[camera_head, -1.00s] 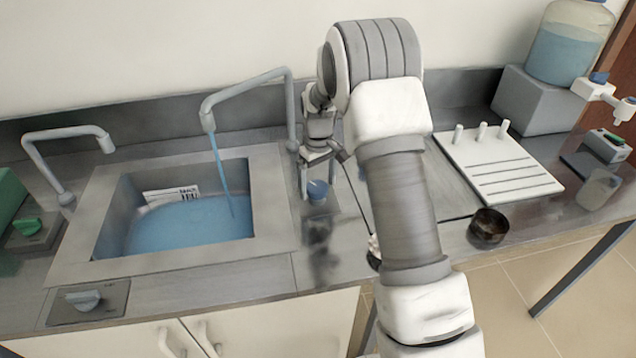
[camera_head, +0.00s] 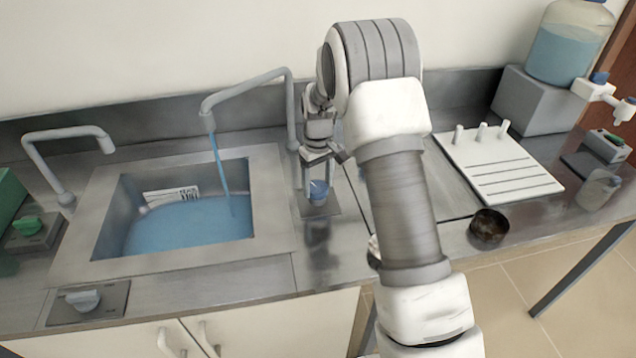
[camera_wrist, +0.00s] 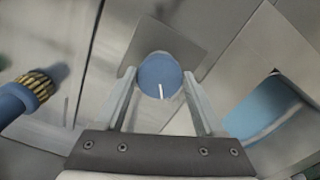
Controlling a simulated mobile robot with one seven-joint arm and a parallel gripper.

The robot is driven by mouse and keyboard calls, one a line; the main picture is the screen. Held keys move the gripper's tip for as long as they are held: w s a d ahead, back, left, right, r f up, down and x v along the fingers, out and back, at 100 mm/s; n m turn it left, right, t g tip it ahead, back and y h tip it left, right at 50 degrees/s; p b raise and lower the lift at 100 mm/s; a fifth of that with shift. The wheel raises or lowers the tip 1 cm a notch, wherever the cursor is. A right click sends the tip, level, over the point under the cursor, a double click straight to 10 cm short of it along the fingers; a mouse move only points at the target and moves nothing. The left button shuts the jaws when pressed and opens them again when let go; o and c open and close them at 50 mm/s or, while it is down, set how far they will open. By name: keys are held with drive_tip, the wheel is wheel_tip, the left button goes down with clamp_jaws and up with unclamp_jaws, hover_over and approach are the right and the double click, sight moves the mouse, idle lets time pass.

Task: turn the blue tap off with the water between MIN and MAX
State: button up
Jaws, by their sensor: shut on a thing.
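The blue tap knob (camera_head: 318,191) stands on a square metal plate (camera_head: 333,206) on the counter, right of the sink. It also shows in the wrist view (camera_wrist: 159,77) with a white pointer line. My gripper (camera_head: 314,182) is down at the knob, and in the wrist view my gripper (camera_wrist: 160,84) is shut on it with a finger on each side. Blue water (camera_head: 190,226) lies in the sink (camera_head: 268,205). A stream (camera_head: 223,172) runs into it from the curved spout (camera_head: 245,83). A white level label (camera_head: 171,195) is on the sink's back wall; its marks are too small to read.
A second spout (camera_head: 70,133) stands left of the sink. A dark bowl (camera_head: 488,227) and a white pegged board (camera_head: 497,165) are on the right counter.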

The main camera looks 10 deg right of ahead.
drive_tip(key=m, duration=0.6)
drive_tip(key=shift+a, duration=0.1)
drive_tip(key=m+p, duration=0.1)
drive_tip(key=m, duration=0.5)
drive_tip(key=shift+w+a+r+m, duration=0.1)
drive_tip(key=shift+m, duration=0.2)
drive_tip(key=m+p, duration=0.1)
drive_tip(key=m, duration=0.5)
drive_tip(key=m+p, duration=0.2)
drive_tip(key=m, duration=0.4)
drive_tip(key=shift+w, duration=0.15)
drive_tip(key=o, duration=1.4)
drive_tip(key=shift+c, duration=0.2)
